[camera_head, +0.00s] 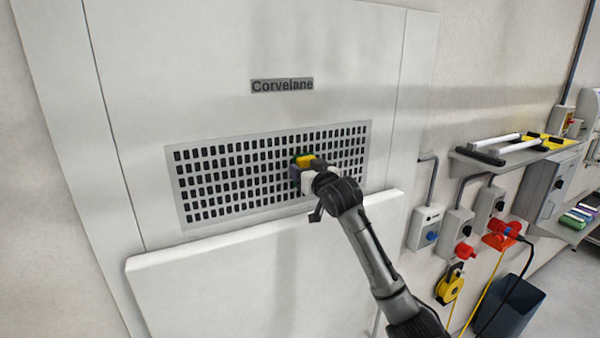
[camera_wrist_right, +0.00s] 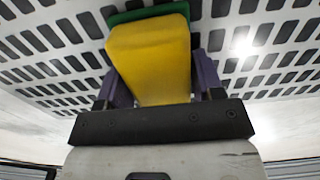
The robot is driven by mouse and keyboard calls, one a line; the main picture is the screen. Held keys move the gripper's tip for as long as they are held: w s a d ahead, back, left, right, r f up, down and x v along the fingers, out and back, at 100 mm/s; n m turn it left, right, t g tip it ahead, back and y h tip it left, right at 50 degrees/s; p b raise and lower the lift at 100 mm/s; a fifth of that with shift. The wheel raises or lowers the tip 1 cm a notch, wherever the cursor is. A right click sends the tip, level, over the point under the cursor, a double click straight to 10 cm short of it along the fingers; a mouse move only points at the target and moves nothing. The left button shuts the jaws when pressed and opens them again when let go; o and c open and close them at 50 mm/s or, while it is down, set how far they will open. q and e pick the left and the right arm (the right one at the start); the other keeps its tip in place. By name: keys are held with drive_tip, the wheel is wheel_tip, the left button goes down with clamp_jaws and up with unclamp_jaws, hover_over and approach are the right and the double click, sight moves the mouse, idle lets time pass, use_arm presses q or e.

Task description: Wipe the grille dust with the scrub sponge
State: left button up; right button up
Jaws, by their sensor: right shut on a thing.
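The grille (camera_head: 235,178) is a slotted grey panel on the white wall unit under the "Corvelane" label. My right gripper (camera_head: 300,165) is at the right half of the grille, shut on the scrub sponge (camera_head: 306,160). In the right wrist view the sponge (camera_wrist_right: 150,55) is a yellow block with a green layer on its far side, between the purple fingers of the gripper (camera_wrist_right: 155,75). The green side faces the grille (camera_wrist_right: 255,60) and is close to it; I cannot tell whether it touches. No dust can be made out clearly. My left gripper is not in view.
A white ledge (camera_head: 265,235) juts out below the grille. At the right are a wall shelf (camera_head: 500,155), switch boxes (camera_head: 427,225), a red plug (camera_head: 502,232), yellow cable and a dark bin (camera_head: 512,305).

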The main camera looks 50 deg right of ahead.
drive_tip(key=shift+s+d, duration=0.25)
drive_tip(key=shift+d, duration=0.5)
drive_tip(key=shift+s+d, duration=0.25)
drive_tip(key=shift+d, duration=0.3)
drive_tip(key=shift+s+d, duration=0.2)
drive_tip(key=shift+d, duration=0.35)
drive_tip(key=b+v, duration=0.1)
drive_tip(key=v, duration=0.5)
drive_tip(key=shift+b, duration=0.4)
drive_tip(key=shift+s+a, duration=0.1)
